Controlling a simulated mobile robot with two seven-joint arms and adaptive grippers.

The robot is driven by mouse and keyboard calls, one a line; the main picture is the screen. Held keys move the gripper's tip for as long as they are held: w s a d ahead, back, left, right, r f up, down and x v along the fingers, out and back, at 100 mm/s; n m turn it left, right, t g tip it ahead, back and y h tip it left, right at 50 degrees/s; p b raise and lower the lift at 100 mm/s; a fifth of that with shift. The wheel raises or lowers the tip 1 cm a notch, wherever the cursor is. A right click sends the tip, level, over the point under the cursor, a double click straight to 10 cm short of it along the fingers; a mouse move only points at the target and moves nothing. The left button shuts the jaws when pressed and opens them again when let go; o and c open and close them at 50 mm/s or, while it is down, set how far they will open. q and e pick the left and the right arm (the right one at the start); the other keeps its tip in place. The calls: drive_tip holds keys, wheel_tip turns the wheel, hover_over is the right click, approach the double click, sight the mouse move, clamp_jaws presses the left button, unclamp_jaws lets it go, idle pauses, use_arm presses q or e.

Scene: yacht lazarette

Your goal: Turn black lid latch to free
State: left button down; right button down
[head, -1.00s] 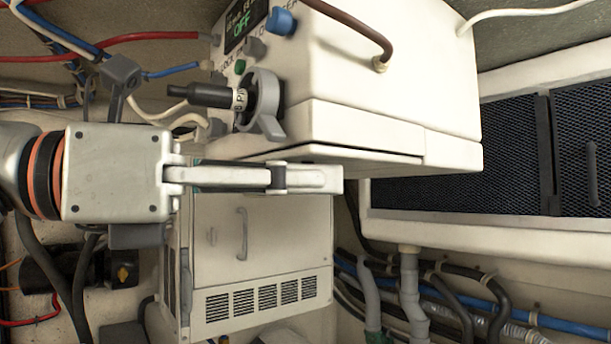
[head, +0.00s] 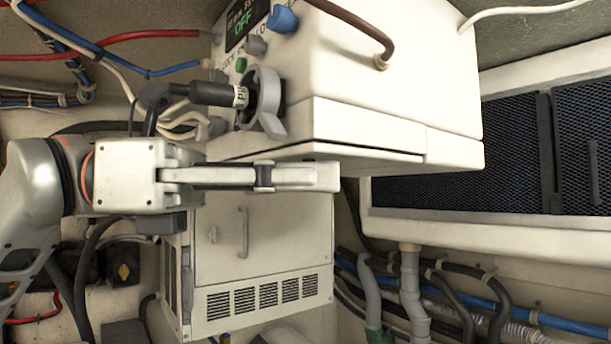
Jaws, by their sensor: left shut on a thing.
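My left gripper (head: 322,178) comes in from the left. Its fingers lie nearly level just below the front lower edge of a white cabinet (head: 400,90). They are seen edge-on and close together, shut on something. The black lid latch does not show clearly; the gripped part is hidden behind or between the fingers, so its angle cannot be told. My right gripper is not in view.
A vented white box (head: 265,265) stands below. Hoses and cables (head: 450,290) run at lower right. Dark mesh panels (head: 515,140) are at right.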

use_arm(q)
drive_tip(key=c, duration=2)
unclamp_jaws()
drive_tip(key=shift+s, duration=0.1)
drive_tip(key=shift+a, duration=4.1)
drive_tip(key=shift+d, duration=0.1)
drive_tip(key=shift+c, duration=0.4)
